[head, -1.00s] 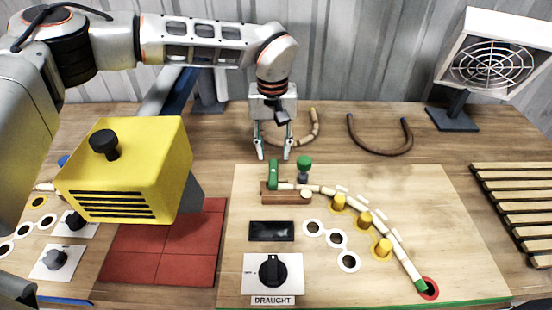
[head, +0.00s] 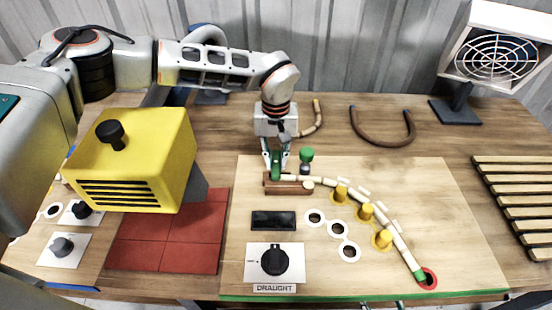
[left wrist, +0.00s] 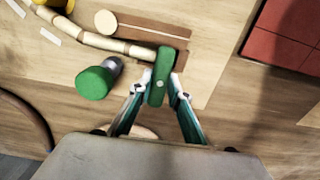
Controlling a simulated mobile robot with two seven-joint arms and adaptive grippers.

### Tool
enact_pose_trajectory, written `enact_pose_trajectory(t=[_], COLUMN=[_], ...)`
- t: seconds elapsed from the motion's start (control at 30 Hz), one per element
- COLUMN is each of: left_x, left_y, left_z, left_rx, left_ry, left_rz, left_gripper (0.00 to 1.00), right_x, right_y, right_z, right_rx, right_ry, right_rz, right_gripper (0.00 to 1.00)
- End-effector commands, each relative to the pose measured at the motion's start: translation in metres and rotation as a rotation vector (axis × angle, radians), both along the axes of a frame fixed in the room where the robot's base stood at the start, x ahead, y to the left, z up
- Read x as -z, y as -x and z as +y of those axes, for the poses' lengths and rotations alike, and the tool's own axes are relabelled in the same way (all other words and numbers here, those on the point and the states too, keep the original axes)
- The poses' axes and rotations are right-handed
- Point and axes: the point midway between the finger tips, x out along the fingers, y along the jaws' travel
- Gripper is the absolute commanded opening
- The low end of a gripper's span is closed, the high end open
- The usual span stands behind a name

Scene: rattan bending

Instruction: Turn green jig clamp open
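The green jig clamp (head: 276,171) is a short green lever at the left end of the wooden jig block (head: 287,187) on the pale board. In the left wrist view the clamp (left wrist: 161,76) lies lengthwise between my fingertips. My left gripper (head: 277,162) has a finger on each side of the lever, and both tips appear to touch it. A pale segmented rattan rod (head: 328,183) runs from the clamp, curving past yellow pegs to a green tip at a red ring. My right gripper is not in view.
A green-topped knob (head: 307,155) stands close to the right of my left gripper. Bent rattan pieces (head: 382,145) lie behind the board. A draught dial (head: 274,260) is at the front.

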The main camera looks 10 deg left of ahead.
Motion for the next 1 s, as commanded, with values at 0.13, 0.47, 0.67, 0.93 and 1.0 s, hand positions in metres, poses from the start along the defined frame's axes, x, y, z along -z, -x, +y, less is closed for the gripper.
enact_pose_trajectory(t=[0.13, 0.47, 0.67, 0.93, 1.0], left_x=[-0.0003, -0.0003, -0.0003, 0.0000, 0.0000], left_y=[0.0000, 0.0000, -0.0003, -0.0002, -0.0001], left_z=[0.0000, 0.0000, 0.0002, 0.0000, 0.0000], left_rx=[0.000, -0.073, -0.210, -0.461, -0.528], left_ry=[0.000, 0.000, 0.000, 0.000, 0.000], left_rz=[0.000, 0.000, -0.001, 0.000, 0.000], left_gripper=[0.00, 0.00, 0.00, 0.00, 0.00], right_x=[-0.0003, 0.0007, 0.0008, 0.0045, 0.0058], right_y=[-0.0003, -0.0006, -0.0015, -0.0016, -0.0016], right_z=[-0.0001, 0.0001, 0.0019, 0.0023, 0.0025], right_rx=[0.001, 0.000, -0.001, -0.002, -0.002], right_ry=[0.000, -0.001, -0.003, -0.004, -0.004], right_rz=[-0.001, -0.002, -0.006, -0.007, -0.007], right_gripper=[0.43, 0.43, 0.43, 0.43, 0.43])
